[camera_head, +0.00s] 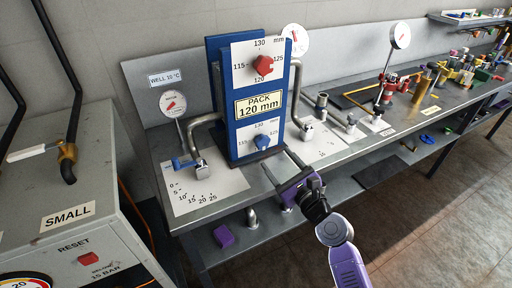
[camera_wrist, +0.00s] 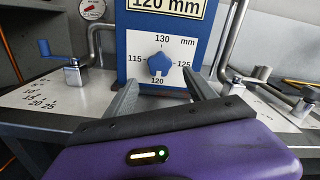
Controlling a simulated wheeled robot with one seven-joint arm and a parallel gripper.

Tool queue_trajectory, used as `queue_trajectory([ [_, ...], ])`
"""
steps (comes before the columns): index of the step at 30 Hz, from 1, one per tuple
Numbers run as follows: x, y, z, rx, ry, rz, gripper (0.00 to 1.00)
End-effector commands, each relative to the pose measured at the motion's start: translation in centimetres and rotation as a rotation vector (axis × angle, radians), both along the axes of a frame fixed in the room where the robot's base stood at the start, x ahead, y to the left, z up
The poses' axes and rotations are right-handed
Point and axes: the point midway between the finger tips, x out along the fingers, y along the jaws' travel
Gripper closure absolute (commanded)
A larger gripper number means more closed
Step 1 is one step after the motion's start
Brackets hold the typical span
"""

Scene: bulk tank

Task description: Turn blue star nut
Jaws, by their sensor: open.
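The blue star nut (camera_head: 262,142) sits on the lower white dial of the blue pack frame (camera_head: 227,140), below the "PACK 120 mm" sign. In the wrist view the blue star nut (camera_wrist: 159,64) is just beyond my fingers, ringed by the marks 115, 120, 125 and 130. I cannot tell a pointer on it. My gripper (camera_head: 276,160) is open in front of the frame, a little below the nut. In the wrist view my gripper (camera_wrist: 163,83) has its two fingers spread to either side of the nut's line, with nothing between them and apart from the nut.
A red star nut (camera_head: 263,65) is on the upper dial. Grey pipes flank the frame, and a blue-handled valve (camera_head: 186,163) stands at left. A gauge (camera_head: 173,103) is behind it. A grey cabinet (camera_head: 60,200) is at far left. The floor at right is clear.

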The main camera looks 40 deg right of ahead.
Motion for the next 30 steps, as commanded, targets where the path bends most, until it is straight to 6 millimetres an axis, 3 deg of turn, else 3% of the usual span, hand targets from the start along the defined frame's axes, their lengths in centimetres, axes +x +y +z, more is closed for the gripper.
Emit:
queue_trajectory([
  [5,0.8,-0.1,0.1,0.038,-0.01,0.002,0.36],
  [18,6.6,-1.8,0.1,0.034,-0.009,0.001,0.36],
  [30,7.5,-2.1,0.0,0.032,-0.008,0.001,0.36],
])
